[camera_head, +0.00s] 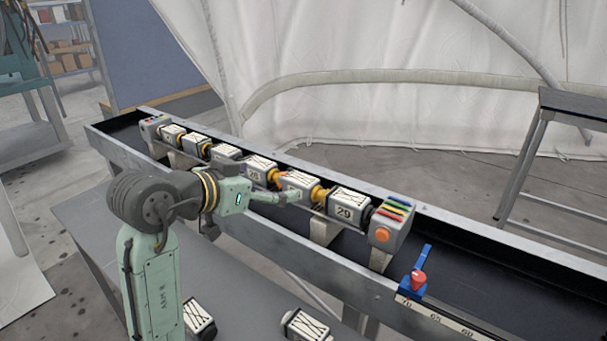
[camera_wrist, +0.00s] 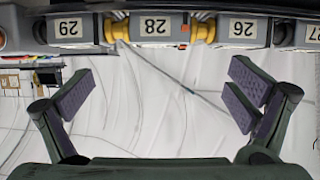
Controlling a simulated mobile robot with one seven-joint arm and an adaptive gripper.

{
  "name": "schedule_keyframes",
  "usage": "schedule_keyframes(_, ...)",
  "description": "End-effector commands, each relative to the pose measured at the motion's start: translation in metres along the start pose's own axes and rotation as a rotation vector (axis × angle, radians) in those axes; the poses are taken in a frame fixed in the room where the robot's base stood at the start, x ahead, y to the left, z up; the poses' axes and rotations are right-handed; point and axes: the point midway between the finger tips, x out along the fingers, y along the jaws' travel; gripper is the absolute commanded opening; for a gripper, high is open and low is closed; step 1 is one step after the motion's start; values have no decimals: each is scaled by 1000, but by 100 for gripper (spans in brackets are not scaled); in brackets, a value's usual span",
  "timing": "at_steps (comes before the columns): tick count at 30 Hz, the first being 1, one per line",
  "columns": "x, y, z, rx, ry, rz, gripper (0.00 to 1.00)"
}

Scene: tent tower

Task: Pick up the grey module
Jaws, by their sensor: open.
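Several grey modules with white numbered labels stand in a row along the long trough. Two loose grey modules (camera_head: 199,317) (camera_head: 306,325) lie on the lower grey surface. My gripper (camera_head: 292,197) is open and empty beside the row; both fingers show in the wrist view (camera_wrist: 165,84), apart from the modules.
The trough's metal rim (camera_head: 480,240) runs along the row. A grey end box (camera_head: 391,221) with coloured stripes and an orange button closes the row at the right. A blue clamp (camera_head: 413,283) with a red knob sits on the near rim by a scale. The trough's right end is empty.

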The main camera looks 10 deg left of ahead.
Motion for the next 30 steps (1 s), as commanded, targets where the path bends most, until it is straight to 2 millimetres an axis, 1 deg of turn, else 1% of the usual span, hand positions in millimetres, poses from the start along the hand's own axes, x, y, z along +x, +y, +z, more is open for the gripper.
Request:
schedule_keyframes(3,21,1,-1,-2,0,4,100)
schedule_keyframes(6,34,1,-1,-2,1,2,100)
schedule_keyframes(13,52,0,-2,-2,2,1,100)
schedule_keyframes(18,78,0,-2,-2,2,0,100)
schedule_keyframes(21,89,-1,-1,-2,3,0,100)
schedule_keyframes(24,94,-1,0,-1,4,-2,100)
schedule_keyframes(30,95,-1,0,0,5,-2,99)
